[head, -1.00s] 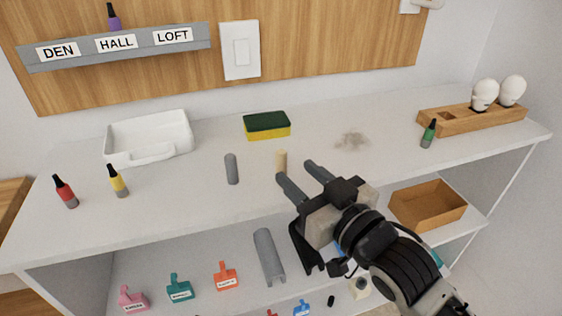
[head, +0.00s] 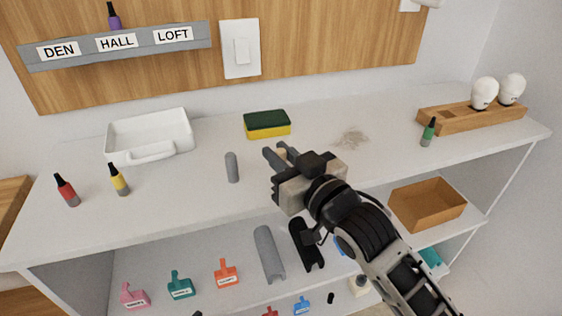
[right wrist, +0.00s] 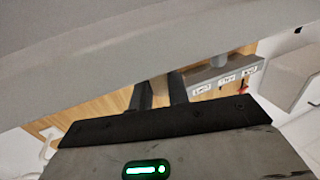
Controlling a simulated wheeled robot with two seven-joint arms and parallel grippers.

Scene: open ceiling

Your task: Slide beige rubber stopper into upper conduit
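The beige rubber stopper (head: 281,146) stands on the white top shelf, and only a small part of it shows in the head view. My right gripper (head: 277,156) is at it, with its grey fingers on either side and its body hiding the lower part. The fingers look apart, and contact with the stopper cannot be made out. In the right wrist view the gripper (right wrist: 161,93) shows two dark fingers with a gap between them, and I cannot make out the stopper there. A grey trough-like piece (head: 268,253) and a black one (head: 306,245) lie on the lower shelf. My left gripper is out of view.
A grey cylinder (head: 232,167) stands left of my gripper. Red (head: 66,190), yellow (head: 118,180) and green (head: 428,132) bottles stand on the top. A brown bin (head: 428,204) sits lower right.

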